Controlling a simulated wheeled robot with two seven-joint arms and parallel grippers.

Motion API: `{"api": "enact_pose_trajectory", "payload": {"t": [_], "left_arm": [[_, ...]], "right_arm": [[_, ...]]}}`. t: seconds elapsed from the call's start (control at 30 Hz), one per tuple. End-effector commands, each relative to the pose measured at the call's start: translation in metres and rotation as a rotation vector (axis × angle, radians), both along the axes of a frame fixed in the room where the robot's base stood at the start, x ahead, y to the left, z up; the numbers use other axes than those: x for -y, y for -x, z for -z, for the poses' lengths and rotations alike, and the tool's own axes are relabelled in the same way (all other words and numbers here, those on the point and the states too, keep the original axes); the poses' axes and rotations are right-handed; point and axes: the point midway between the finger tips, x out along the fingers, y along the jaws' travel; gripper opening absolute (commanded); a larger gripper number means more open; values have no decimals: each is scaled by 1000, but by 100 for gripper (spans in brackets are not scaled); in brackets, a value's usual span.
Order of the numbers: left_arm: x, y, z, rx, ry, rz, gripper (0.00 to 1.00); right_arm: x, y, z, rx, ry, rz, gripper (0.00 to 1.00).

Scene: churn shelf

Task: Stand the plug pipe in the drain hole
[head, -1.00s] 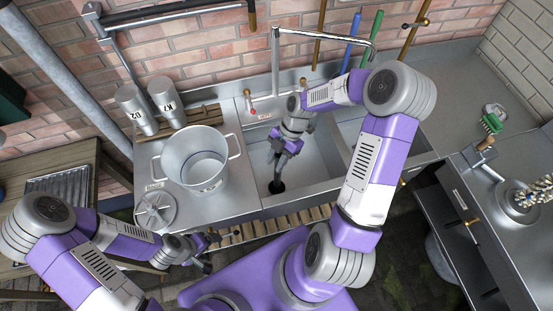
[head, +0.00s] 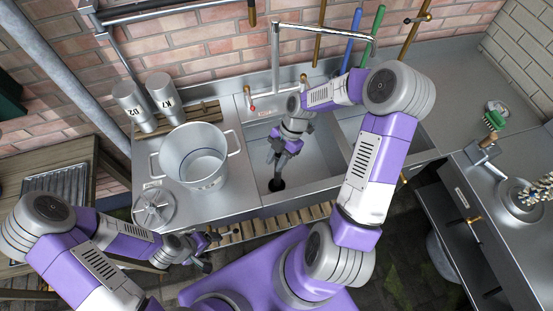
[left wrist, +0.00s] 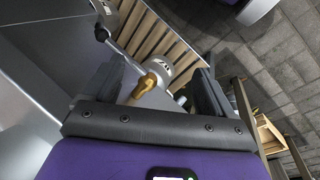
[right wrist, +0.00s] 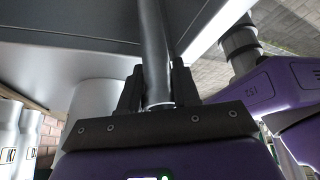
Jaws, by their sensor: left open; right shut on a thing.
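My right gripper (head: 278,158) reaches down into the left sink basin (head: 315,172), just above the dark drain hole (head: 277,185). It is shut on the plug pipe (right wrist: 155,55), a plain grey tube between the fingers in the right wrist view. That tube runs out of the top of the picture. In the head view the pipe is hard to tell apart from the gripper, so I cannot tell whether its end is in the hole. My left gripper (head: 207,252) is open in front of the counter; its fingers stand apart in the left wrist view (left wrist: 155,90).
A large two-handled pot (head: 194,157) and a round metal disc (head: 154,208) stand on the counter left of the basin. Two labelled canisters (head: 131,103) are behind. A swan-neck tap (head: 275,65) rises behind the basin. A brass fitting (left wrist: 145,86) shows between my left fingers.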

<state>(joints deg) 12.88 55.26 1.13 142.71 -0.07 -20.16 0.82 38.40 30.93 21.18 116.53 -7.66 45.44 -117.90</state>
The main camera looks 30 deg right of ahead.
Motion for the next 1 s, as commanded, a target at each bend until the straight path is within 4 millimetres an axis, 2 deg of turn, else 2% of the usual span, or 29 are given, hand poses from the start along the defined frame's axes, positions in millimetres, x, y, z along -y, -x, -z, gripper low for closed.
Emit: {"api": "enact_pose_trajectory", "payload": {"t": [1.0], "left_arm": [[0, 0, 16, 0, 0, 0, 85]], "right_arm": [[0, 0, 21, 0, 0, 0, 0]]}}
